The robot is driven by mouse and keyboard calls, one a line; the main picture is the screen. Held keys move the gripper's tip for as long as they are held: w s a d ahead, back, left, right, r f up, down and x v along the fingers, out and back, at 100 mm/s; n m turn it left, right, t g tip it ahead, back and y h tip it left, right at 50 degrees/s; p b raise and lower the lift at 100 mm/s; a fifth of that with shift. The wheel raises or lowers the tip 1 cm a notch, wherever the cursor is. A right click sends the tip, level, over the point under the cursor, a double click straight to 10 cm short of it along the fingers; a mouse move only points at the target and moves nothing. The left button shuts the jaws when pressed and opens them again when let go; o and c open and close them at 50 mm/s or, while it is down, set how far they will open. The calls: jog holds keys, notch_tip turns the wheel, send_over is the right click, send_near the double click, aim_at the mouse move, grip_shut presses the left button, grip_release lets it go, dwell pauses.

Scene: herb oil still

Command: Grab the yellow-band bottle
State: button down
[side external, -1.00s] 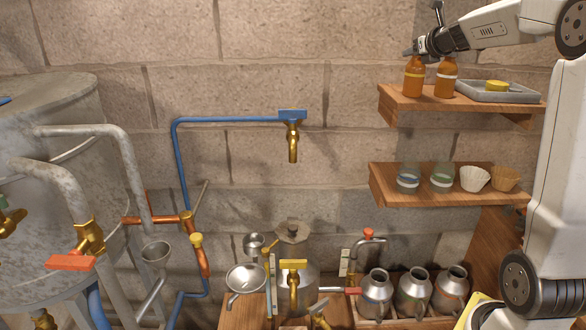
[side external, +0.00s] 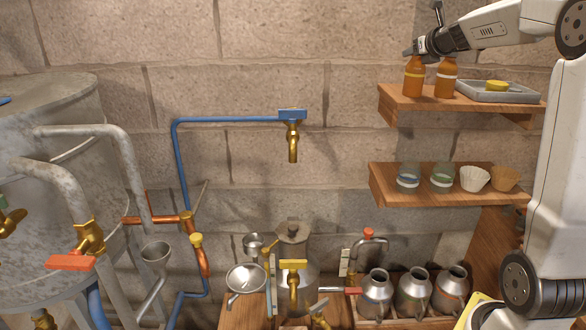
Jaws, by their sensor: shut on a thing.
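The yellow-band bottle (side external: 413,79) is amber and stands upright at the left end of the top wooden shelf. My gripper (side external: 412,54) reaches in from the right and is shut on the top of this bottle. The fingers hide its neck and cap. A second amber bottle (side external: 446,82) with a whitish band stands just to its right, below my wrist, and its top is partly hidden. I see no clear gap between the yellow-band bottle and the shelf.
The top shelf (side external: 400,101) also holds a grey tray (side external: 520,95) with a yellow round item (side external: 497,85). The lower shelf (side external: 400,198) carries jars and paper-like cups. A blue pipe (side external: 235,120) with a brass tap (side external: 293,145) is to the left. Open wall lies between.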

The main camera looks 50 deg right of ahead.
jog(key=shift+r, duration=0.15)
jog(key=shift+r, duration=1)
jog(key=s+a+r, duration=0.8)
jog(key=s+r, duration=0.2)
jog(key=s, duration=0.1)
jog(key=shift+a+r, duration=0.25)
jog(key=shift+r, duration=0.15)
